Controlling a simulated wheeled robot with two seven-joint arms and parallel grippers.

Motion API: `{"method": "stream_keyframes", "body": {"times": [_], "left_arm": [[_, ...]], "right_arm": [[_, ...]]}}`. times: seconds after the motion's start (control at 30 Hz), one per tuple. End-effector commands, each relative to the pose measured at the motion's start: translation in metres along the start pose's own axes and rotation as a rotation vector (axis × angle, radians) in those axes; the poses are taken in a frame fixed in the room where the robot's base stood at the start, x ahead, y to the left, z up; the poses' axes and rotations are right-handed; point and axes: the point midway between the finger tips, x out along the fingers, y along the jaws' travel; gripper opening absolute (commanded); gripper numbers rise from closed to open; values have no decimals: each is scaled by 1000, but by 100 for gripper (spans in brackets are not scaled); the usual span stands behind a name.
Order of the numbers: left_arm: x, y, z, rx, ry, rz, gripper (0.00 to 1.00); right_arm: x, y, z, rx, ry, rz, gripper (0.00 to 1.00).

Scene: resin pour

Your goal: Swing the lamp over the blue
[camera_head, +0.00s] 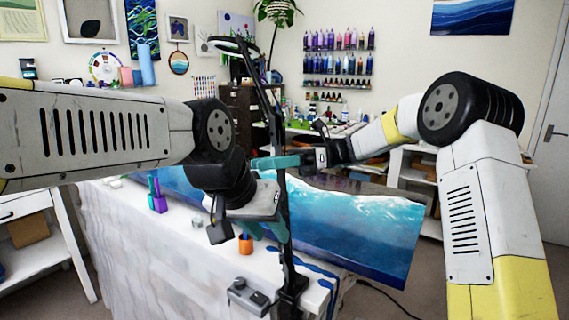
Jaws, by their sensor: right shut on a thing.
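A black jointed lamp (275,125) stands at the table's front edge, its post rising from a clamp (292,285). Its round head (228,46) is up at the back left. The blue wave panel (350,225) lies on the table, mostly right of the post; its left part is hidden behind my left arm. My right gripper (276,162) has its teal fingers shut on the lamp's upright. My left gripper (268,228) is lower, just left of the post. Its fingers are partly hidden by its own wrist, so I cannot tell whether they are open.
Shelves of bottles (337,64) line the back wall.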

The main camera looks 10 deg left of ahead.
Motion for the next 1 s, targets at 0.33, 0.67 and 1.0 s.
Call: {"method": "stream_keyframes", "body": {"times": [0.33,0.67,1.0], "left_arm": [[0,0,0,0,0,0,36],[0,0,0,0,0,0,36],[0,0,0,0,0,0,36]], "right_arm": [[0,0,0,-1,-1,-4,55],[-4,0,0,0,-2,-4,55],[-57,-1,0,-1,-2,-6,55]]}}
